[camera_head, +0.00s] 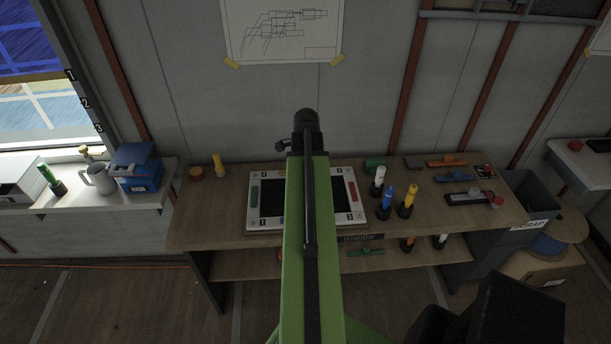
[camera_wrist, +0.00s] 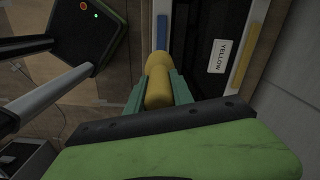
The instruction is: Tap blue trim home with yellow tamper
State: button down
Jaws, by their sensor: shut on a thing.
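My gripper (camera_wrist: 159,90) is shut on the yellow tamper (camera_wrist: 157,68), a rounded yellow cylinder between its green jaws in the wrist view. A blue strip (camera_wrist: 162,32) on a pale frame shows just beyond the tamper's end. Whether the tamper touches it, I cannot tell. In the head view my green arm covers the middle of the pale framed panel (camera_head: 250,222) and hides the gripper.
The bench (camera_head: 200,235) holds white, blue and yellow tool pieces (camera_head: 408,202) right of the panel, and a yellow cylinder (camera_head: 219,165) at left. A label reading YELLOW (camera_wrist: 219,56) and a yellow strip (camera_wrist: 240,68) show at right in the wrist view. A scrap bin (camera_head: 525,205) stands right.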

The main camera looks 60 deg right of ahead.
jog(key=shift+d+f+b, duration=0.15)
jog(key=shift+f+b, duration=0.3)
jog(key=shift+f, duration=0.1)
notch_tip(320, 180, down, 3)
jog(key=b, duration=0.3)
jog(key=shift+s, duration=0.1)
notch_tip(320, 180, down, 7)
jog(key=b, duration=0.7)
jog(key=shift+f, duration=0.15)
jog(key=shift+r+p, duration=0.5)
jog(key=shift+r, duration=0.45)
notch_tip(320, 180, up, 4)
jog(key=p, duration=0.5)
jog(key=shift+r, duration=0.15)
jog(key=shift+f+b, duration=0.3)
jog(key=shift+b, duration=0.1)
